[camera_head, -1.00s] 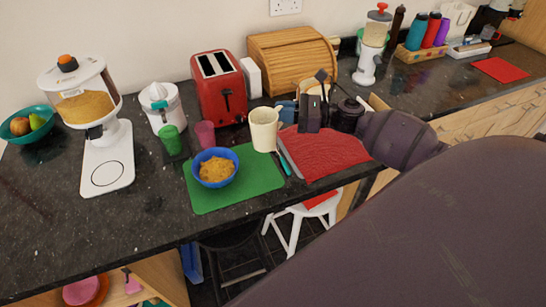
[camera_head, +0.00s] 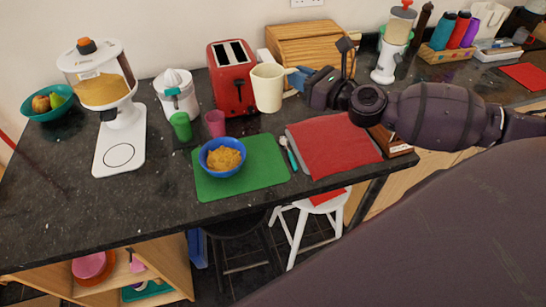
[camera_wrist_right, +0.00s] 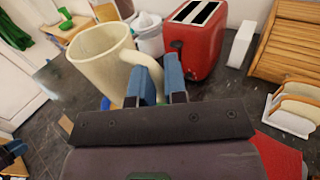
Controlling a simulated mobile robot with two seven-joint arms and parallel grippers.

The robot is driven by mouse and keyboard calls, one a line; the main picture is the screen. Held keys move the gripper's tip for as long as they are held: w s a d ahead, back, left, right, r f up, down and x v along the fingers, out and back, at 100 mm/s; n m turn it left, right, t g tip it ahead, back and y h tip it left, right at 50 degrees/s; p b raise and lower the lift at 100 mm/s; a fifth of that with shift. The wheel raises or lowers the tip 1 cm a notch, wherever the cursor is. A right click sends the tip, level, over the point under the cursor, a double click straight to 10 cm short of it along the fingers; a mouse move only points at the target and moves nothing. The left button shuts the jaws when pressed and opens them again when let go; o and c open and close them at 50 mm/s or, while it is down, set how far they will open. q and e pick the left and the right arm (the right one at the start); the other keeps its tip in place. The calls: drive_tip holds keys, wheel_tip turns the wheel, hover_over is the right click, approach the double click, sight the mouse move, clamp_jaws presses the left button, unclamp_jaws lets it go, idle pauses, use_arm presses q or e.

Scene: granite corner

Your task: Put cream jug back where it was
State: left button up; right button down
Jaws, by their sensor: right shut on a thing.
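The cream jug (camera_head: 267,88) is held by its handle in my right gripper (camera_head: 297,80), in front of the toaster's right side in the head view. The jug looks upright and raised above the counter. In the right wrist view the jug (camera_wrist_right: 100,60) is large, and the blue fingertips (camera_wrist_right: 158,80) are closed on its handle.
A green mat (camera_head: 240,178) carries a blue bowl (camera_head: 207,160) of yellow food. A red cloth (camera_head: 333,147) lies right of it with a spoon (camera_head: 288,154) between. The red toaster (camera_head: 232,80) and wooden bread box (camera_head: 305,45) stand behind. Bare counter (camera_head: 120,215) shows at the front left.

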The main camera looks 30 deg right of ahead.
use_arm(q)
drive_tip(key=shift+w+d+f+b, duration=0.1)
drive_tip(key=shift+w+f+b, duration=0.1)
drive_tip(key=shift+f+b, duration=0.7)
drive_tip(key=shift+w+f+b, duration=0.25)
drive_tip(key=shift+f+b, duration=0.3)
drive_tip(key=shift+b, duration=0.6)
drive_tip(key=shift+w+d+f+b, duration=0.1)
drive_tip(key=shift+w+f+b, duration=0.1)
drive_tip(key=shift+f+b, duration=0.7)
use_arm(e)
drive_tip(key=shift+f, duration=9.95)
use_arm(q)
drive_tip(key=shift+b, duration=0.3)
use_arm(e)
drive_tip(key=shift+f, duration=0.15)
drive_tip(key=c, duration=1.2)
unclamp_jaws()
use_arm(q)
drive_tip(key=shift+r, duration=0.1)
use_arm(e)
drive_tip(key=shift+o, duration=0.2)
drive_tip(key=shift+s+d, duration=0.1)
